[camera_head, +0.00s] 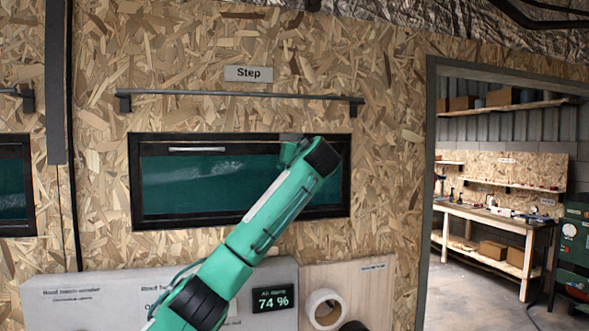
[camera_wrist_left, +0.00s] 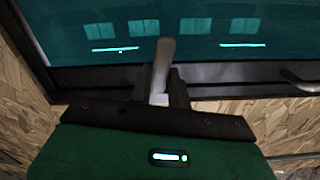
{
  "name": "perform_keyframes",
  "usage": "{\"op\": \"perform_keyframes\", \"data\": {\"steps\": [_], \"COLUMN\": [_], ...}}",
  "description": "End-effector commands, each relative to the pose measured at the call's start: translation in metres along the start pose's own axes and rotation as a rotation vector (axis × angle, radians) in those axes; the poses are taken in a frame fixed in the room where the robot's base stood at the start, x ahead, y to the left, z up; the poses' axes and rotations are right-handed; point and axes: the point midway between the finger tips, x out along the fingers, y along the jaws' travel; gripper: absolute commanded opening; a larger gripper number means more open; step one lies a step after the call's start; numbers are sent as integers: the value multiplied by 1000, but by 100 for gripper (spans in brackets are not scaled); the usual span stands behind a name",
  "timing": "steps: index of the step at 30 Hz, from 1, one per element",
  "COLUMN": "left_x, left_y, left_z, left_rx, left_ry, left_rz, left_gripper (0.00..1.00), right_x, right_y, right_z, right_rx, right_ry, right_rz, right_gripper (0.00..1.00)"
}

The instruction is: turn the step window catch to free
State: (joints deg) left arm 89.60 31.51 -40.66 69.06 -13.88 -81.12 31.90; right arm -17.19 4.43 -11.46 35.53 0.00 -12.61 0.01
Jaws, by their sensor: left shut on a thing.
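The step window (camera_head: 200,185) is a dark-framed teal pane below a "Step" label (camera_head: 248,73) in the head view. My left arm reaches across its right part, with the left gripper (camera_head: 292,150) at the upper right of the pane; its fingertips are hard to see there. In the left wrist view, the left gripper (camera_wrist_left: 158,90) is shut on the catch (camera_wrist_left: 164,60), a grey lever. The lever stands nearly upright in that picture, crossing the frame edge onto the pane. My right gripper is not in view.
A dark rail (camera_head: 240,94) runs above the window. Another window (camera_head: 12,185) is at the far left. A panel with a display (camera_head: 273,299) and a tape roll (camera_head: 325,309) are below. A doorway at right opens onto a workbench (camera_head: 490,220).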

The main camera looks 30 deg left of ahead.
Motion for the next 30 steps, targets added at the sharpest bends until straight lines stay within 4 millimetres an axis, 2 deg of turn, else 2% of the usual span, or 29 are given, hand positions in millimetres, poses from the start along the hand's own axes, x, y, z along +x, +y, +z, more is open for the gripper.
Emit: {"op": "perform_keyframes", "data": {"steps": [1, 6, 30], "left_x": [0, 0, 0], "left_y": [2, -1, -13], "left_z": [6, 2, -9], "left_rx": [29, 167, 927], "left_ry": [-2, 0, 3], "left_rz": [2, 2, 0], "left_gripper": [0, 0, 0], "right_x": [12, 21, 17], "right_y": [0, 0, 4], "right_z": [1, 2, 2], "right_rx": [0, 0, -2], "right_ry": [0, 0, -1], "right_rz": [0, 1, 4], "right_gripper": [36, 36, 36]}}
